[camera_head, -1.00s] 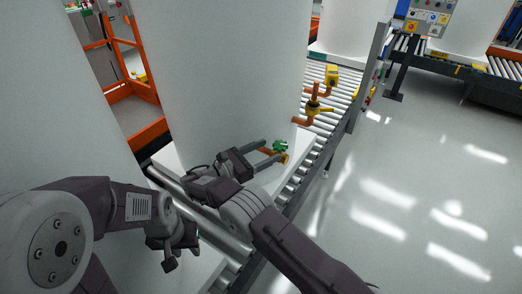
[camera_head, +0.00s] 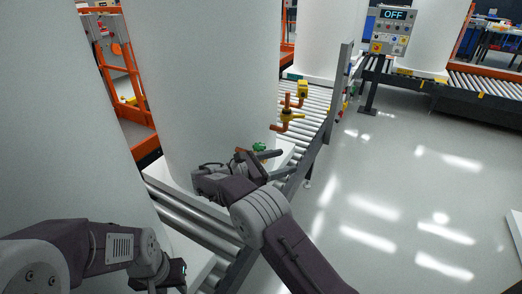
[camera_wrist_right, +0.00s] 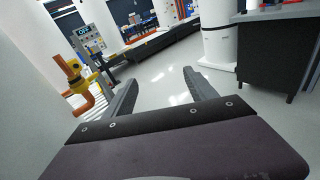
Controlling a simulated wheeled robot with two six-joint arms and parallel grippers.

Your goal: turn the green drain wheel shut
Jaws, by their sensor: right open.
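The small green drain wheel (camera_head: 259,147) sits low at the foot of the large white tank (camera_head: 205,90), in the head view. My right gripper (camera_head: 287,160) is just in front of and to the right of the wheel, its fingers pointing right. In the right wrist view my right gripper (camera_wrist_right: 160,76) is open, with nothing between its fingers. The wheel does not show in that view. My left gripper (camera_head: 172,275) is low at the left, away from the wheel; its jaws are not clear.
The tank stands over a roller conveyor (camera_head: 312,120). A yellow valve (camera_head: 291,115) on orange pipe is beyond the wheel; it also shows in the right wrist view (camera_wrist_right: 72,70). A control panel (camera_head: 392,30) reads OFF. Open floor (camera_head: 410,190) lies to the right.

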